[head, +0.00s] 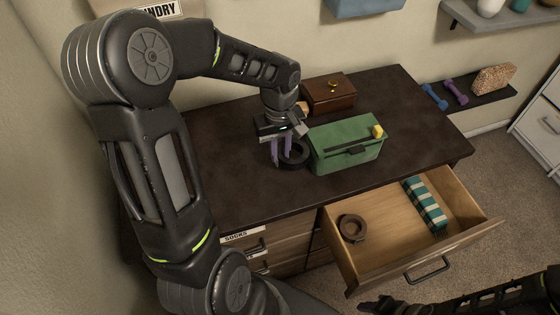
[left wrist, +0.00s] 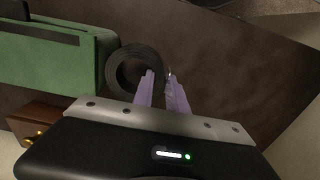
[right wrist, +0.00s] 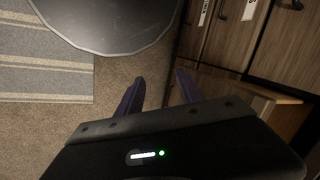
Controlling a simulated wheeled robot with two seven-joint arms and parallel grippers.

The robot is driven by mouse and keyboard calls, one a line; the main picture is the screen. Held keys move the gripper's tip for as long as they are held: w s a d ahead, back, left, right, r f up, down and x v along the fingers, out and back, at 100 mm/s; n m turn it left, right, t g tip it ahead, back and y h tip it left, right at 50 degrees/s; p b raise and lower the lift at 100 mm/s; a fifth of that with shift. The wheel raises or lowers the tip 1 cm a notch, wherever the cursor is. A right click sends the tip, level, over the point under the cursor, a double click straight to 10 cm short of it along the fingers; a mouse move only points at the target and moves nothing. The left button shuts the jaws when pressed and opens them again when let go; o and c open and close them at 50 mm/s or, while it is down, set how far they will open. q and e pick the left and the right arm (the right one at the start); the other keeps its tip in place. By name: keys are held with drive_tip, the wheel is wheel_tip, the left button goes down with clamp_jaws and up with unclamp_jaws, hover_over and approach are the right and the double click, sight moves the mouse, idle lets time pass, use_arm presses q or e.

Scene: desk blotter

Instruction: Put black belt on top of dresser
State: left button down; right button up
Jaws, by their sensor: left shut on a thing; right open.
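The black belt (head: 297,163) is a dark coil at the dresser top (head: 225,190), just left of the green box. My left gripper (head: 281,152) points down with its purple fingers shut on one side of the coil. The left wrist view shows the belt (left wrist: 117,69) with one finger of the gripper (left wrist: 163,88) inside the ring and one outside. I cannot tell whether the belt touches the surface. My right gripper (right wrist: 158,88) is open and empty, over the carpet beside the drawer fronts.
A green box (head: 345,150) with a yellow knob and a brown wooden box (head: 330,93) stand on the dresser. The open drawer (head: 400,255) holds a brown coiled belt (head: 352,228) and a teal striped item (head: 425,204). The dresser's front left top is clear.

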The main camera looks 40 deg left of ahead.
use_arm(q)
drive_tip(key=shift+f, duration=0.6)
drive_tip(key=shift+f, duration=2.25)
drive_tip(key=shift+f, duration=0.15)
drive_tip(key=c, duration=1.3)
unclamp_jaws()
drive_tip(key=shift+c, duration=0.2)
wheel_tip(320, 180, up, 12)
drive_tip(key=shift+r+b, duration=0.15)
drive_tip(key=shift+b, duration=0.15)
